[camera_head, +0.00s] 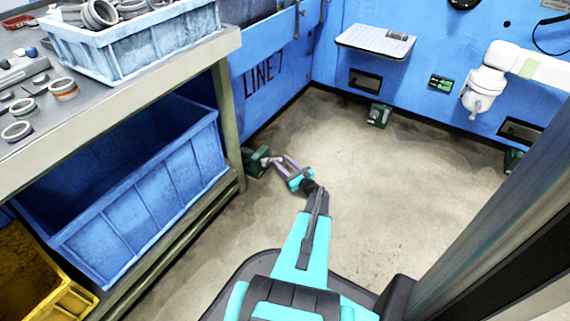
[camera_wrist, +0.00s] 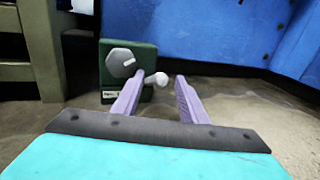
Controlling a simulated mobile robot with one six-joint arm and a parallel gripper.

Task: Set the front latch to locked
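A dark green latch box (camera_head: 256,162) stands low on the floor beside the workbench leg. In the wrist view, the box (camera_wrist: 113,48) has a grey round hub (camera_wrist: 121,64) and a light grey handle with a ball end (camera_wrist: 158,79). A small label on its lower face is partly hidden and too small to read. My gripper (camera_head: 278,159) reaches toward this box with its lilac fingers apart. In the wrist view, the ball end shows by the left fingertip, inside the gap of my gripper (camera_wrist: 160,76). I cannot tell whether they touch.
Another green latch box (camera_head: 378,115) stands by the far blue wall (camera_head: 420,75). A third (camera_head: 513,160) is partly hidden by a grey post (camera_head: 500,215) at right. The workbench (camera_head: 190,75) with blue bins borders the left side. The middle floor (camera_head: 400,185) is clear.

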